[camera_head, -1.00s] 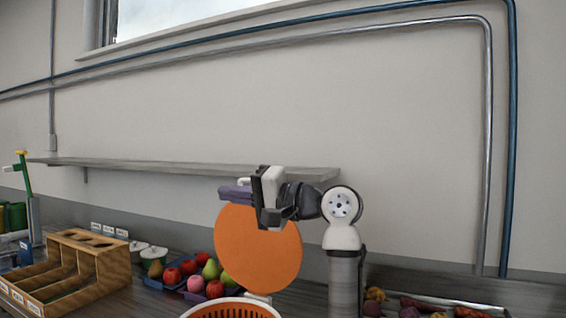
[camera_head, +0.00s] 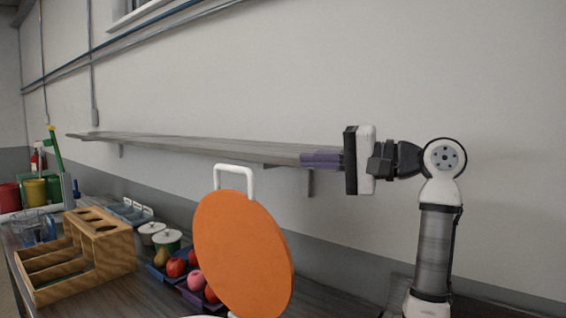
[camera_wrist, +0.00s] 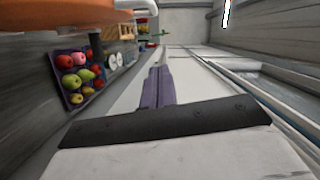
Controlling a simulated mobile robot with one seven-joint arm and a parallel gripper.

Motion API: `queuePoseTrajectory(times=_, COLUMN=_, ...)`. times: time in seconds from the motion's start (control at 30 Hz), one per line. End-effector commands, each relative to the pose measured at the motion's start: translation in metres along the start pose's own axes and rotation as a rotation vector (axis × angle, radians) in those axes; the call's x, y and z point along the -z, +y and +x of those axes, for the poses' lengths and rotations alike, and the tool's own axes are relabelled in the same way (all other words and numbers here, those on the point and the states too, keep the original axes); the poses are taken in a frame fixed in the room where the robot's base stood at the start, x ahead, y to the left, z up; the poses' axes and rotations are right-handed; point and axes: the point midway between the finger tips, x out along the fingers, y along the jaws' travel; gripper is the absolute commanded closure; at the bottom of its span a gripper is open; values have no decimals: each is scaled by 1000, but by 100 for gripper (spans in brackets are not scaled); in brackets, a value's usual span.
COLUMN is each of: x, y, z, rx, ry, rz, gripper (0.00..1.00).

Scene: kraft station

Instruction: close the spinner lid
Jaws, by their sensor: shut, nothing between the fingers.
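The spinner lid (camera_head: 243,252) is a large orange disc standing upright, open, with a white handle (camera_head: 235,170) at its top. In the head view only a sliver of white shows below it at the frame's bottom edge; the basket is out of view. My gripper (camera_head: 304,160) is to the right of the lid and higher, in front of the shelf, apart from the lid. Its purple fingers point left and are shut and empty. In the wrist view the fingers (camera_wrist: 157,84) are together, and the orange lid's edge (camera_wrist: 60,18) crosses the upper left.
A grey wall shelf (camera_head: 200,147) runs behind my fingers. Left of the lid are trays of fruit (camera_head: 175,268), lidded pots (camera_head: 167,241) and a wooden organizer (camera_head: 78,252). The space right of the lid, below my gripper, looks free.

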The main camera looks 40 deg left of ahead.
Motion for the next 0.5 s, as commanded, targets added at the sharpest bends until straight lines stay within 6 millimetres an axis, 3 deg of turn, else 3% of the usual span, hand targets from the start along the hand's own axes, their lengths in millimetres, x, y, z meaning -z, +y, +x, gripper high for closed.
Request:
queuePoseTrajectory(times=0.17, x=0, y=-2, z=23, rx=0, ry=-5, rz=1, gripper=100)
queuePoseTrajectory(times=0.5, x=0, y=-3, z=96, rx=-1, ry=-4, rz=1, gripper=100)
